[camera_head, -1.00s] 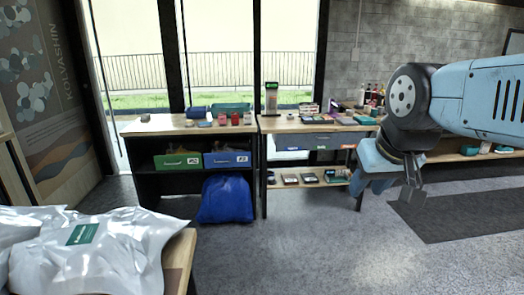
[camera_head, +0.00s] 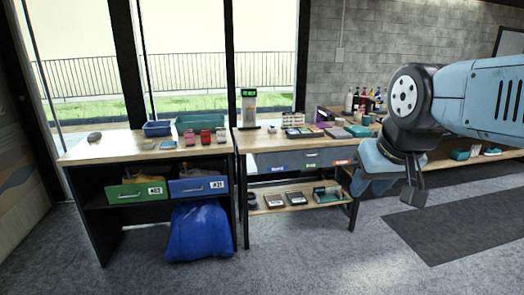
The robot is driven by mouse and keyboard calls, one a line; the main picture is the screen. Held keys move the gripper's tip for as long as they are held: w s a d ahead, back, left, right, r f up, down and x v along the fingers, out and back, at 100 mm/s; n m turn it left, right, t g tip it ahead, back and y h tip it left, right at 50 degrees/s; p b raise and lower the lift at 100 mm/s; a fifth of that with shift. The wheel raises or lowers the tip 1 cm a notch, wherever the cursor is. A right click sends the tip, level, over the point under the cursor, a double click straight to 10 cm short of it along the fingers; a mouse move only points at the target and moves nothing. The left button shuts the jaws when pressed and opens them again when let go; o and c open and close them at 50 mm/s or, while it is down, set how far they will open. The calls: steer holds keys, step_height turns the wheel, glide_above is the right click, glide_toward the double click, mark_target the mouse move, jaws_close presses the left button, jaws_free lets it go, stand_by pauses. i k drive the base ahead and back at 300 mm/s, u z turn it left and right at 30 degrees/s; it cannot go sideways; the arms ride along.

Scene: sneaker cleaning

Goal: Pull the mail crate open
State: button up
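Two drawer-like crates sit side by side on the shelf of the dark cabinet at left: a green crate (camera_head: 137,193) and a blue crate (camera_head: 198,187). Each has a front handle and a small white label, and both fronts are about flush with the shelf. I cannot tell which one is the mail crate. My gripper (camera_head: 413,193) hangs at the right, pointing down, well to the right of both crates and apart from them. Nothing shows in it, and its finger gap is too unclear to judge.
A blue bag (camera_head: 200,232) bulges out below the blue crate. The cabinet top (camera_head: 110,148) holds trays and small items. A workbench (camera_head: 262,140) with a grey drawer (camera_head: 304,158) and lower shelf stands right of the cabinet. The floor (camera_head: 300,255) in front is clear.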

mark_target(280, 162)
steer(key=z, duration=0.15)
steer(key=i, duration=1.7)
steer(key=z, duration=0.2)
